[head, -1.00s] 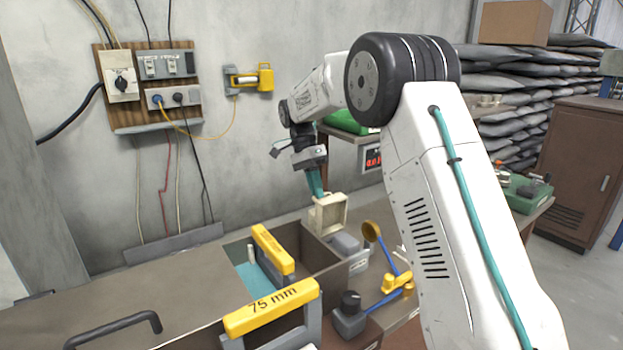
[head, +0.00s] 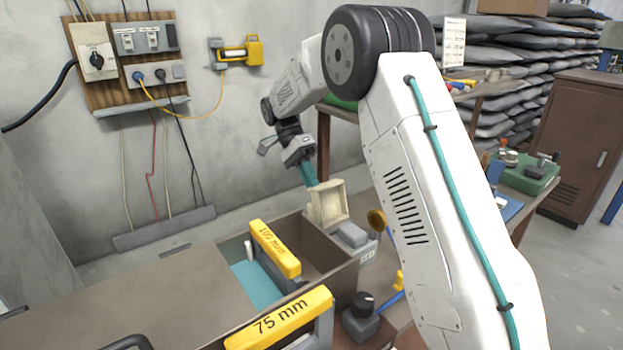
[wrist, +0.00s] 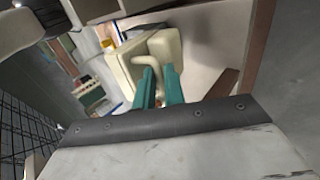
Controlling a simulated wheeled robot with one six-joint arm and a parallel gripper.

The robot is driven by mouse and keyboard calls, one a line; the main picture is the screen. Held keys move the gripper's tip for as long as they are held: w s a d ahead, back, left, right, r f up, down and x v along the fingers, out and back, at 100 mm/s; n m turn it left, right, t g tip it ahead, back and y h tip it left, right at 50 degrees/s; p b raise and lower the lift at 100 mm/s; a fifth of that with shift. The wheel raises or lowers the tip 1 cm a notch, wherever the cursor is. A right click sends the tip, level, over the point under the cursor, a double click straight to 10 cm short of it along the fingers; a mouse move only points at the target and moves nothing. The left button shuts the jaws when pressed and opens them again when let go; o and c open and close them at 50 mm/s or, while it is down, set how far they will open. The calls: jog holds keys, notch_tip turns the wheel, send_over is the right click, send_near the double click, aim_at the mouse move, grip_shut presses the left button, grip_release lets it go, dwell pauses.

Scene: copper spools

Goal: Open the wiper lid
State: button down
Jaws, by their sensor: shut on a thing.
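The wiper box is cream coloured, and its lid (head: 329,203) stands raised at the far end of the bench, its hollow side showing in the head view. In the wrist view the cream lid (wrist: 165,45) is right at my fingertips, with a curved cream handle (wrist: 118,68) by them. My gripper (head: 310,180) has teal fingers and is at the lid's upper left edge in the head view. The fingers also show in the wrist view (wrist: 157,82), close together at the handle. The exact grip point is partly hidden by the fingers.
A wall panel (head: 125,55) is behind at left.

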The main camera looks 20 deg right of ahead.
jog(key=shift+w+a+f, duration=0.15)
jog(key=shift+a+f, duration=0.15)
jog(key=shift+f, duration=0.05)
jog(key=c, duration=1.5)
grip_release()
jog(key=shift+w+a+f, duration=0.1)
jog(key=shift+w+f, duration=0.05)
jog(key=shift+w, duration=0.05)
jog(key=shift+r, duration=0.2)
jog(key=shift+v, duration=3.8)
